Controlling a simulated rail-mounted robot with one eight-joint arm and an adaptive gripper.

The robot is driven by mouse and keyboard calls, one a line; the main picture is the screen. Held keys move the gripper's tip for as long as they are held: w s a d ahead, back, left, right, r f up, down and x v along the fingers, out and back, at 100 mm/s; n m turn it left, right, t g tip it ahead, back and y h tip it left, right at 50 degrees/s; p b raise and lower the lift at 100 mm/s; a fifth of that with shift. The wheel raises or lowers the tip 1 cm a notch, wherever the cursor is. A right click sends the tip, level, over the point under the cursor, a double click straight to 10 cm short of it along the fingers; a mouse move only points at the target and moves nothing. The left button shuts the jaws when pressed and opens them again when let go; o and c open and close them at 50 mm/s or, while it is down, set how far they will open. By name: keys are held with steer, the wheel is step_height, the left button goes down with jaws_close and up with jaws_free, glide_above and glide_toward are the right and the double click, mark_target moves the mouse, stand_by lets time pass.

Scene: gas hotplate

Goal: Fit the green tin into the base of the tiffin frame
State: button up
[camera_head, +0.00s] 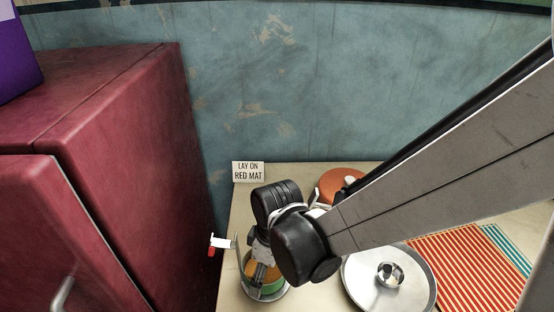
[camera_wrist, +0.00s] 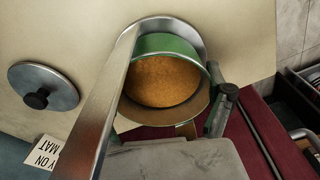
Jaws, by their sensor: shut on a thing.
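The green tin (camera_wrist: 165,45), filled with something orange-brown, sits within the tiffin frame in the wrist view. It also shows low in the head view (camera_head: 272,290), partly covered by my arm. The tiffin frame (camera_wrist: 102,115) is metal, with a flat upright strap crossing the wrist view in front of the tin. Its round base (camera_wrist: 197,36) curves beyond the tin's far edge. My gripper (camera_head: 262,272) is shut on the tin at its near side. One dark finger (camera_wrist: 222,108) shows right of the tin. I cannot tell whether the tin rests fully on the base.
A steel lid with a black knob (camera_wrist: 43,88) lies left of the frame. A sign (camera_head: 248,172) reads "LAY ON RED MAT". A round tray (camera_head: 357,285) with a small cup, a red striped mat (camera_head: 462,278) and an orange item (camera_head: 335,182) are rightward. A red cabinet (camera_head: 120,150) stands left.

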mark_target(271, 276)
steer(key=shift+f, duration=0.1)
steer(key=o, duration=1.3)
steer(key=shift+c, duration=0.2)
step_height(271, 276, up, 12)
steer(key=d+p, duration=0.1)
steer(key=p, duration=0.2)
steer(key=shift+s+d, duration=0.2)
steer(key=shift+s, duration=0.05)
